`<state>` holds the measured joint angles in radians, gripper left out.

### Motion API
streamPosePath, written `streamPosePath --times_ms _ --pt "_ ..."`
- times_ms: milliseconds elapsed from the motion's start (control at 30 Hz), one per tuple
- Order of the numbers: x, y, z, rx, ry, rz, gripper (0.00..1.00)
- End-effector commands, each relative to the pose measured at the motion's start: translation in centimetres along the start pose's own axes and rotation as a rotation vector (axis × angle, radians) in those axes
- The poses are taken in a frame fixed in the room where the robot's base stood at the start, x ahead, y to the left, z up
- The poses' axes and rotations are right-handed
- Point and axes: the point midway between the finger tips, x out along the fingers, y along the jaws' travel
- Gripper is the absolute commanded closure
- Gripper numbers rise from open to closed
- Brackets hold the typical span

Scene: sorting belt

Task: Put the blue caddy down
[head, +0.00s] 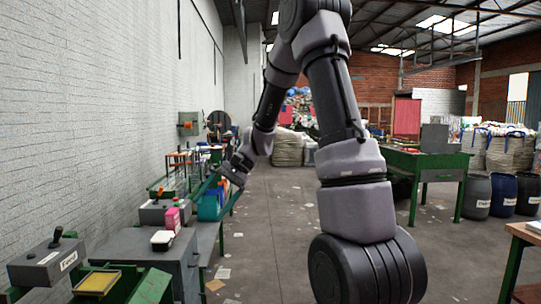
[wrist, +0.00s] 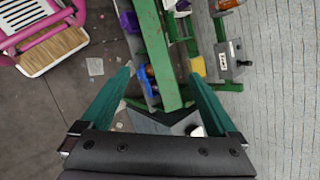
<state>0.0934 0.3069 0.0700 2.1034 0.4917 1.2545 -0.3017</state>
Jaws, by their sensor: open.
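In the head view, a blue box-like thing (head: 209,207), which looks like the blue caddy, is at the bench along the left wall. My gripper (head: 217,182) is just above it, and their contact cannot be made out at this size. In the wrist view, my gripper (wrist: 160,74) has its two teal fingers spread wide, with nothing held between them. A narrow blue edge with orange-brown items (wrist: 149,84) shows between the fingers, beside a green rail (wrist: 157,45). I cannot tell whether that edge is the caddy.
A pink container (head: 172,217) and a grey box with an orange knob (head: 152,211) stand on the left bench. A pink-framed thing with tan slats (wrist: 52,45) is at the wrist view's upper left. Dark barrels (head: 477,195) stand right. The middle floor is open, with scattered scraps.

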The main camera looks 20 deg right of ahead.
Motion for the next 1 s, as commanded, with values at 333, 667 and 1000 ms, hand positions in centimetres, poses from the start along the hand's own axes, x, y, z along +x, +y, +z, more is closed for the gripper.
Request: streamPosePath --times_ms 333,667,1000 --pt "-9.3 3.1 9.8 -0.247 0.381 0.119 0.05" --pt "-15.1 7.9 16.5 -0.425 0.738 0.154 0.05" --pt "-16.6 9.7 18.3 -0.478 0.861 0.155 0.05"
